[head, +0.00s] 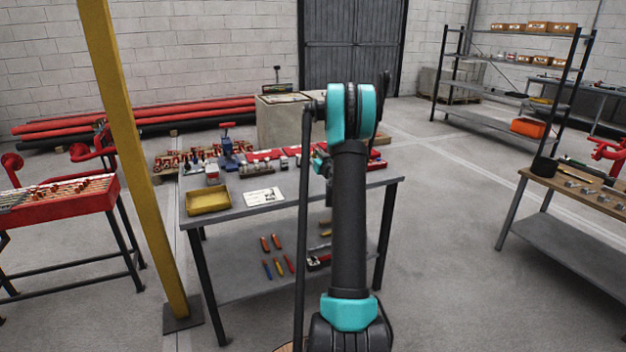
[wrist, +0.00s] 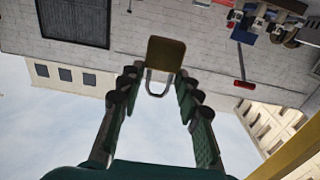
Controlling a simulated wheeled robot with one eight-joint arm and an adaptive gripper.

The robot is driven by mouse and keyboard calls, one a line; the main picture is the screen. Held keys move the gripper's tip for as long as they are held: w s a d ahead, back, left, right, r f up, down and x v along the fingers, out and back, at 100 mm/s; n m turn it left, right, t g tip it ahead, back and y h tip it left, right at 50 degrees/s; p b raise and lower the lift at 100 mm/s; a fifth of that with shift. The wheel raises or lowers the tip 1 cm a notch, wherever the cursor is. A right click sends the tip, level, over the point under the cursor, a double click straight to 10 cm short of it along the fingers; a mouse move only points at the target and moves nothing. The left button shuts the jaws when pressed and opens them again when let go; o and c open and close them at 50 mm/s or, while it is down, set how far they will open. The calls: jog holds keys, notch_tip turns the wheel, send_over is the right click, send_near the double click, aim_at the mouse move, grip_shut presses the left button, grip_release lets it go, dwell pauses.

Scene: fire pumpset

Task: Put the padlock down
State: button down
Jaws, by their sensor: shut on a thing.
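The padlock (wrist: 166,53) shows in the wrist view as a brownish-yellow square body with a pale metal shackle. My gripper (wrist: 157,78) is shut on the padlock, with the shackle between its fingertips and the body extending past them. The wrist view appears upside down, with walls and bright sky behind the padlock. In the head view my arm rises in front of the grey worktable (head: 275,222), and I cannot make out the padlock or the fingers there.
On the worktable are a yellow tray (head: 208,200), a white card (head: 263,197), a blue vise (head: 228,156) and several red parts along the back. Its front right surface looks fairly clear. A yellow post (head: 138,150) stands at its left. Another bench (head: 575,190) is at the right.

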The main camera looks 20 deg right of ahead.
notch_tip(320, 180, down, 11)
jog(key=shift+r, duration=0.1)
dwell(0.4)
jog(key=shift+f, duration=0.2)
jog(key=c, duration=1.1)
grip_release()
jog(key=shift+o, duration=0.2)
jog(key=shift+r, duration=0.1)
